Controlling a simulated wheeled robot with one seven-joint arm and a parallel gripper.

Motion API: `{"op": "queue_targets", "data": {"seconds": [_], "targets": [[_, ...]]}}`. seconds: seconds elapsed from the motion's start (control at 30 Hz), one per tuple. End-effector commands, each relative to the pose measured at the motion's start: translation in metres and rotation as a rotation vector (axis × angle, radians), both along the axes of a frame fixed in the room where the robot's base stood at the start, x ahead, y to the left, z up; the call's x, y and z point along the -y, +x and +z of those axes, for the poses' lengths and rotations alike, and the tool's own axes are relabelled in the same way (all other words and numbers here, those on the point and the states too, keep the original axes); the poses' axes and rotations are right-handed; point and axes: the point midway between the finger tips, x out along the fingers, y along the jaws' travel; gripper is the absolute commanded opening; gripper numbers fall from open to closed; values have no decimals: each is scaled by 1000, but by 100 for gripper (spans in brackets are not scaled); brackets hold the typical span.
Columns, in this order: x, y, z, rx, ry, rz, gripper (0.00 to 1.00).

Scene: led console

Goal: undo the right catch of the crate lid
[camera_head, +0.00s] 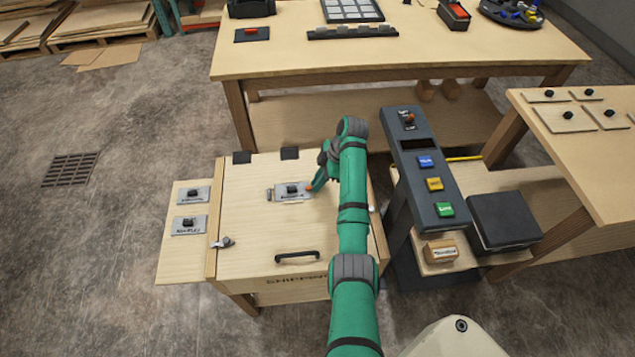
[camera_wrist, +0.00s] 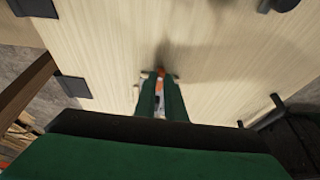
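The crate lid (camera_head: 250,220) is a pale wooden board, lying shut and flat on the crate. Its left catch (camera_head: 222,243), a small metal piece with a dark part, sits at the left edge. A small light piece at the lid's right edge (camera_head: 371,209), beside my arm, may be part of the right catch; my arm hides most of that side.
A dark console (camera_head: 422,165) with blue, yellow and green buttons stands close to the right of the crate. A black handle (camera_head: 297,256) is at the lid's front, and dark hinges (camera_head: 241,157) are at its back. Two plates lie on the left side board (camera_head: 170,260).

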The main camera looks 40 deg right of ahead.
Motion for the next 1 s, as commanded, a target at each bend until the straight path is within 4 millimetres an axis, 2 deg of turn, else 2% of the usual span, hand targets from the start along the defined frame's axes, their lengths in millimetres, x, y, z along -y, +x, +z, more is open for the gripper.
{"op": "queue_targets", "data": {"seconds": [0.27, 0.47, 1.0], "targets": [[0, 0, 0, -1, 1, -19, 0], [-1, -1, 0, 1, 2, -100, 0], [-5, -3, 0, 2, 0, -572, 0]]}}
